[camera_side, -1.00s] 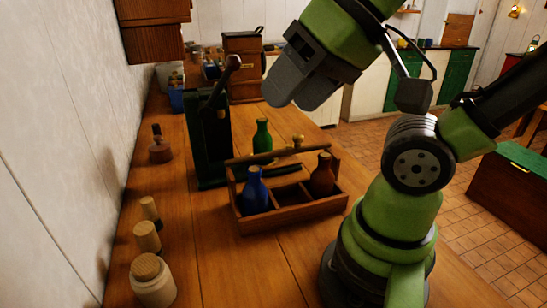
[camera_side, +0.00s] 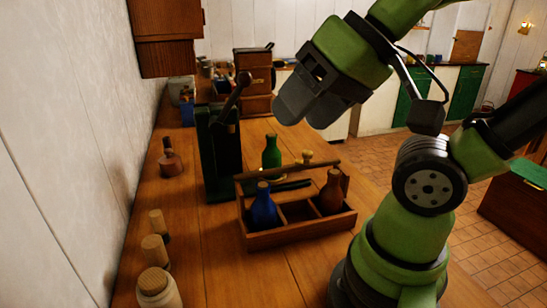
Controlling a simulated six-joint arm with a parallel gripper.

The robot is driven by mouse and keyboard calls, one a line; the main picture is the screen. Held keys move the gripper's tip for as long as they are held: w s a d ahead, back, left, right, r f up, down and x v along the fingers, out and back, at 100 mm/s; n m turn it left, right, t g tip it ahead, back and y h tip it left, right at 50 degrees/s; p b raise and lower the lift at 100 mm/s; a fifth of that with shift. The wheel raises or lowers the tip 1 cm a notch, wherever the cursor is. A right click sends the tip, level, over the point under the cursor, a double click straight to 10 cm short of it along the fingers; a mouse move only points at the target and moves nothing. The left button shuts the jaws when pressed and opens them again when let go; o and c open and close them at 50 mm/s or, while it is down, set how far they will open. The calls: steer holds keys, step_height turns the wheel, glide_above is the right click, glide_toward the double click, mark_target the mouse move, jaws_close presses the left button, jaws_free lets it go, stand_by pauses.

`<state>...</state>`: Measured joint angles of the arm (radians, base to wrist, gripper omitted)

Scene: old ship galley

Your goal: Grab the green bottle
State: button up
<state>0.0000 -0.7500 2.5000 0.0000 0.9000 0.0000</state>
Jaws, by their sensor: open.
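The green bottle (camera_side: 272,152) stands upright behind the wooden carrier's handle, in or just behind its far side; its lower part is hidden, so I cannot tell which. The wooden carrier (camera_side: 290,236) stands on the counter and holds a blue bottle (camera_side: 263,208) at the front left and a brown bottle (camera_side: 331,192) at the right. My gripper (camera_side: 299,112) is open and empty. It hangs in the air above and to the right of the green bottle, apart from it.
A dark green press with a lever (camera_side: 220,155) stands close left of the carrier. A small brown bottle (camera_side: 171,162) and several corked jars (camera_side: 155,249) line the wall side. The wooden counter (camera_side: 225,270) is clear in front of the carrier.

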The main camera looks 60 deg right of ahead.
steer(key=shift+o, duration=0.5)
steer(key=shift+w, duration=0.1)
steer(key=m+g+h, duration=0.5)
steer(key=m+h, duration=0.1)
steer(key=m, duration=0.2)
glide_above(271, 134)
steer(key=s+a, duration=0.1)
steer(key=a, duration=0.1)
steer(key=f, duration=1.3)
steer(key=shift+d+f, duration=0.25)
steer(key=shift+f, duration=0.05)
steer(key=x, duration=0.6)
steer(key=shift+f, duration=0.5)
steer(key=shift+a, duration=0.1)
jaws_close()
steer(key=shift+r, duration=0.1)
